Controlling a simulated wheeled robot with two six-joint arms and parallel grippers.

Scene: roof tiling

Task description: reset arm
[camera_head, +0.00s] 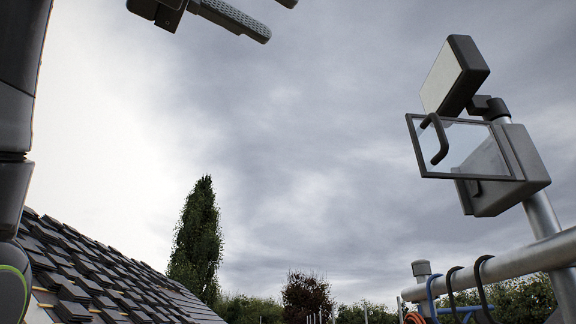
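My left arm comes in along the left edge. My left gripper (278,19) is at the top of the view, against the sky, and partly cut off by the top edge. Its two grey, textured fingers are apart with sky between them, and nothing shows between the visible parts. My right gripper is not in view.
A roof slope with dark tiles (95,272) lies at lower left. At right, a metal rail (520,260) carries hanging cables (465,295). A post there bears a box (500,170) with an open, handled clear door and a lamp-like head (455,75). Open sky fills the middle.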

